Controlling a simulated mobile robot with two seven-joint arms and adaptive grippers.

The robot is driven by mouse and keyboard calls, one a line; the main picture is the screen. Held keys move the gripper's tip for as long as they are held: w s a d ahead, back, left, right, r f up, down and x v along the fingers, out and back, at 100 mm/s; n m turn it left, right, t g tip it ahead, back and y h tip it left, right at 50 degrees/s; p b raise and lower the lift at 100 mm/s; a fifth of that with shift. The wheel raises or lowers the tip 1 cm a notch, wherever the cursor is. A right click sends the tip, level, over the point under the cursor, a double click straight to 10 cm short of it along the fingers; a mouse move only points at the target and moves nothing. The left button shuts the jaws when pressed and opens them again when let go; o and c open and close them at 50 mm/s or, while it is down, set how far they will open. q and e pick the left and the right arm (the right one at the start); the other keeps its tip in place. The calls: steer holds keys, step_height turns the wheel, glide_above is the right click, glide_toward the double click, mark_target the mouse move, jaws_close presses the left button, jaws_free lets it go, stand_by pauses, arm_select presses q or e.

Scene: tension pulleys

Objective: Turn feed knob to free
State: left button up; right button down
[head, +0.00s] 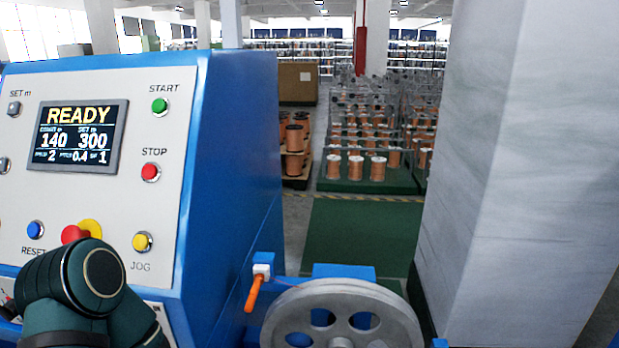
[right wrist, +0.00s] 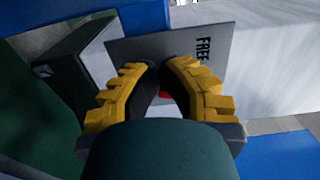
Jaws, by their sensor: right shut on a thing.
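My right gripper (right wrist: 162,70) shows in the right wrist view, its yellow ribbed fingers pointing at a grey label plate (right wrist: 132,46). The plate carries the word FREE in black, turned sideways, to the right of the fingers. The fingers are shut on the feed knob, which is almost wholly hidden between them. A small red patch (right wrist: 165,95) shows in the gap between the fingers. I cannot tell which way the knob points. Neither gripper shows in the head view, and the knob cannot be made out there. My left gripper is not in view.
A blue machine cabinet (head: 235,160) with a READY screen (head: 82,136) and several buttons fills the left. A grey spoked wheel (head: 341,310) and an orange-handled lever (head: 254,292) stand at its right. A large grey pillar (head: 535,150) is at the right. Copper spools stand behind.

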steer(key=s+a, duration=0.1)
steer(key=s, duration=0.5)
steer(key=shift+a+f+p, duration=0.15)
steer(key=shift+a+p, duration=0.05)
steer(key=shift+p, duration=0.15)
stand_by(0.4)
